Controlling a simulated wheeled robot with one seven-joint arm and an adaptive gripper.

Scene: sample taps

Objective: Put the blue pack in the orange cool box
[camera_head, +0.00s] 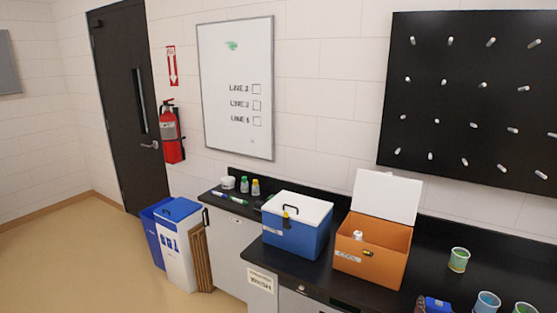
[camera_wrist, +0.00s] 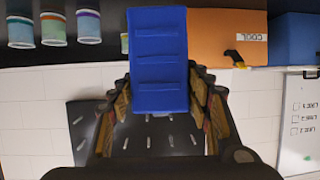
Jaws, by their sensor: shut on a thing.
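The blue pack (camera_wrist: 158,60) is a ribbed blue block held between the fingers of my gripper (camera_wrist: 160,92) in the wrist view. The pack also shows at the bottom edge of the head view (camera_head: 437,305), where most of my gripper is cut off. The orange cool box (camera_head: 370,265) stands on the black counter, its white lid (camera_head: 387,196) raised at the back. A small white-topped item (camera_head: 358,235) shows inside it.
A blue cool box (camera_head: 295,238) with a shut white lid stands left of the orange one. Cups (camera_head: 459,260) (camera_head: 487,303) stand on the counter (camera_head: 330,284) to the right. Small bottles (camera_head: 244,184) and pens (camera_head: 230,198) are at the left end. A black pegboard (camera_head: 470,100) hangs behind.

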